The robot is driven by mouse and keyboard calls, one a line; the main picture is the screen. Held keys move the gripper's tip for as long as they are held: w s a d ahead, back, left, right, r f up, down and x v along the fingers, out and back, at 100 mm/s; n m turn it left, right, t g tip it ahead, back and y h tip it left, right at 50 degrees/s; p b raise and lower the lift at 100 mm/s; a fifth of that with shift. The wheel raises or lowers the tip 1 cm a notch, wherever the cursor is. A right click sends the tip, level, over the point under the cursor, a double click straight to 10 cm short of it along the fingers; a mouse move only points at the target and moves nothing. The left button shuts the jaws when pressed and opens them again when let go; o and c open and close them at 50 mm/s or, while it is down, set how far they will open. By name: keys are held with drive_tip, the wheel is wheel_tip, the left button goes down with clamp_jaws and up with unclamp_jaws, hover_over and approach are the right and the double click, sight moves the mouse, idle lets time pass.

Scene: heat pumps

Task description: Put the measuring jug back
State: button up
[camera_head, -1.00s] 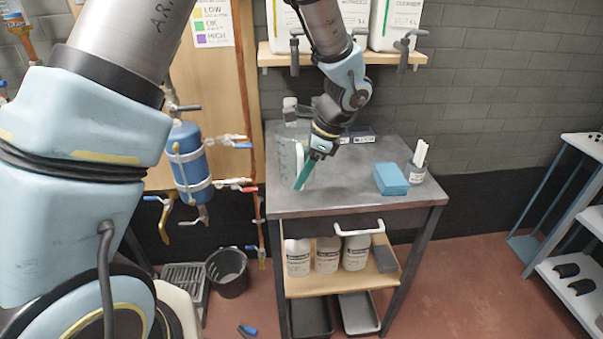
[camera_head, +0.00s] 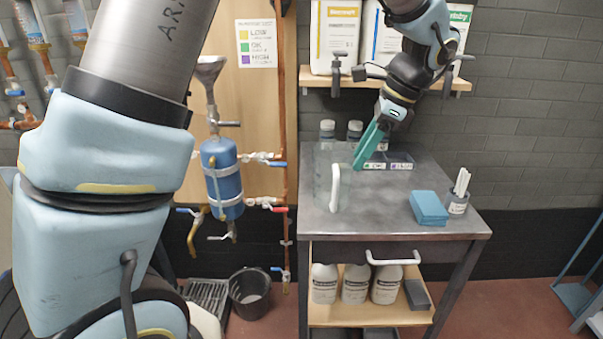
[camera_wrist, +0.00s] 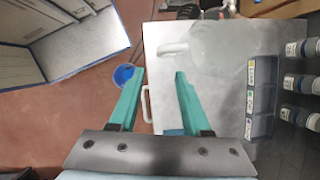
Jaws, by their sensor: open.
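The measuring jug (camera_head: 325,178) is clear with a white handle and stands upright at the left end of the grey metal worktop (camera_head: 390,215). It also shows in the wrist view (camera_wrist: 215,45), beyond my fingertips and right of centre, with its white handle toward the left. My gripper (camera_head: 362,160) has green fingers. It is open and empty, above the worktop to the right of the jug and apart from it. In the wrist view my fingers (camera_wrist: 158,75) are spread with nothing between them.
A blue block (camera_head: 428,208) and a pot of white sticks (camera_head: 459,195) stand on the worktop's right side. A compartment tray (camera_head: 390,161) and small bottles are at the back. A shelf (camera_head: 400,78) with large containers is above. A black bucket (camera_head: 250,293) stands on the floor.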

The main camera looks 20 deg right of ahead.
drive_tip(key=w+a+f+n+g+h, duration=0.1)
drive_tip(key=w+a+f+n, duration=0.15)
drive_tip(key=a+n, duration=0.45)
drive_tip(key=w+a+f+n+g+h, duration=0.1)
drive_tip(key=w+a+n, duration=0.2)
drive_tip(key=a, duration=0.8)
drive_tip(key=s+a+f+n+h, duration=0.1)
drive_tip(key=s+a+n, duration=0.1)
drive_tip(key=a+n, duration=0.4)
drive_tip(key=s+a+f+n+t+h, duration=0.1)
drive_tip(key=s+a+f+n, duration=0.1)
drive_tip(key=a+n, duration=0.4)
drive_tip(key=a, duration=0.5)
drive_tip(key=shift+w, duration=0.1)
